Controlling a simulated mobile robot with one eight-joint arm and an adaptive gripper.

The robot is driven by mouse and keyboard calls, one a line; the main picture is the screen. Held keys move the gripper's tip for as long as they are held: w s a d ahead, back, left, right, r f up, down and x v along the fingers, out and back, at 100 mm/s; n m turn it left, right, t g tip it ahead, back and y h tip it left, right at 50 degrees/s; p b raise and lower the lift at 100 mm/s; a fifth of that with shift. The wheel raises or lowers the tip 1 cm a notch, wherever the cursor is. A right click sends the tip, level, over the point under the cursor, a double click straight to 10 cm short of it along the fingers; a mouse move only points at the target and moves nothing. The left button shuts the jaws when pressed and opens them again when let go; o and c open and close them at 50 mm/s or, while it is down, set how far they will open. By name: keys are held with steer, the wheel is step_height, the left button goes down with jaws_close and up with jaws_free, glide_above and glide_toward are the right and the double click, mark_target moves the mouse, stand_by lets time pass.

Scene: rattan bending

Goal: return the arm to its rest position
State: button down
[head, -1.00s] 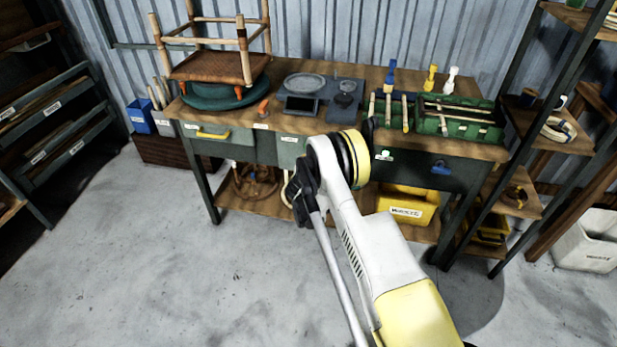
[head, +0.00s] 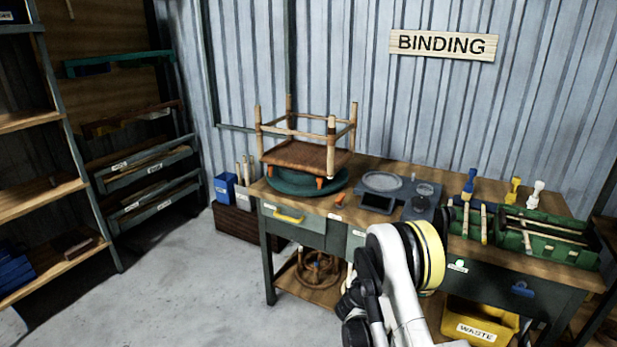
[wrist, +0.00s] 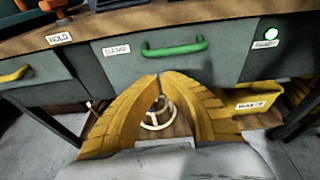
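My arm shows in the head view at the lower middle, folded up in front of the workbench (head: 392,165), with its white links and a yellow-and-black joint. Its end is not clearly visible there. In the wrist view my gripper (wrist: 158,77) has two yellow ribbed fingers whose tips come together, with nothing held between them. The gripper is in front of the bench's grey drawer with a green handle (wrist: 175,46), apart from it as far as I can tell.
On the bench stand a small rattan-seated stool frame (head: 305,155) on a green round base, a grey fixture (head: 385,200) and a green tool tray (head: 540,245). A yellow waste bin (head: 480,322) is under the bench. Shelves (head: 40,190) are at left.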

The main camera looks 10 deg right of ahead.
steer(key=w+a+r+n+t+y, duration=0.15)
steer(key=r+n, duration=0.25)
steer(key=r, duration=0.4)
steer(key=a+r+n+t+y, duration=0.1)
steer(key=a+r+n+t, duration=0.15)
steer(key=r, duration=0.55)
steer(key=w+a+r+n+t+y, duration=0.15)
steer(key=r+n, duration=0.25)
steer(key=r, duration=0.4)
steer(key=s+a+r+n+y, duration=0.6)
steer(key=s+a+r+n, duration=0.35)
steer(key=r+n, duration=0.45)
steer(key=s+a+f+n+g+y, duration=0.1)
steer(key=s+a+f+n+g, duration=0.15)
steer(key=s+n, duration=0.5)
steer(key=s+a+f+n+g+y, duration=0.15)
steer(key=s+n+g, duration=0.25)
steer(key=s, duration=0.6)
steer(key=s+d+f+n+g+h, duration=0.2)
steer(key=s+d+f+n, duration=0.1)
steer(key=s, duration=0.5)
steer(key=s+d+f+n+g+h, duration=0.2)
steer(key=s+d+f+n, duration=0.1)
steer(key=s, duration=0.5)
step_height(320, 180, down, 3)
steer(key=shift+s+d+r, duration=0.15)
steer(key=shift+s+d, duration=0.15)
steer(key=shift+d, duration=0.15)
steer(key=shift+h, duration=0.25)
